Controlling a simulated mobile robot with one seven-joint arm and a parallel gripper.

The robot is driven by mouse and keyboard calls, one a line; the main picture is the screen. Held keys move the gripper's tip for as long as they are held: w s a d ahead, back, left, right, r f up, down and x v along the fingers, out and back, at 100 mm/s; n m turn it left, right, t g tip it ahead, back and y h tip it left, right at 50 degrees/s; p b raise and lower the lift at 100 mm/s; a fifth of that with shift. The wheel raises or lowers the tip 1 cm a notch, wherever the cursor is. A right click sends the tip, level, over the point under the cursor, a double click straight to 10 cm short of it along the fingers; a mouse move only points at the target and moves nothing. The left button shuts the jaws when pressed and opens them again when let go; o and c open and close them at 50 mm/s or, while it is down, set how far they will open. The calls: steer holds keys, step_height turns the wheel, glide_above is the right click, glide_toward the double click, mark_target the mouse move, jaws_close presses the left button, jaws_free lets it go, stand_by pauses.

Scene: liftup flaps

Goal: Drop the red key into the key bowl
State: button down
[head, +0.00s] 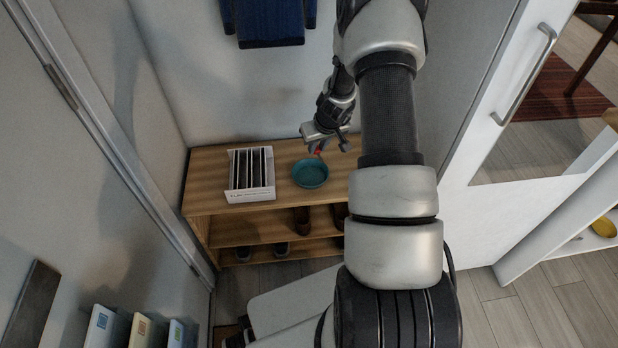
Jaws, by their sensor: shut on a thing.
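The key bowl (310,175) is a round teal dish on the top of a wooden shelf unit (210,192). My gripper (318,150) is above the bowl's back edge, with its fingers pointing down. It is shut on a small red thing, the red key (319,152), which shows just at the fingertips. The key appears over or close to the bowl's back rim; its exact height above the bowl cannot be told. Most of the key is hidden or too small to make out.
A white slotted rack (250,175) stands left of the bowl. Shoes (301,220) sit on the lower shelves. A white door with a metal handle (530,72) is at the right. Dark blue clothing (270,22) hangs on the back wall.

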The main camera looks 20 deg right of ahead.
mark_target(317, 153)
steer(key=shift+f+b, duration=0.9)
steer(key=shift+f, duration=1)
steer(key=c, duration=1.5)
jaws_free()
steer(key=p+v, duration=0.4)
steer(key=v, duration=1.3)
steer(key=shift+a+r, duration=0.1)
steer(key=shift+r, duration=0.15)
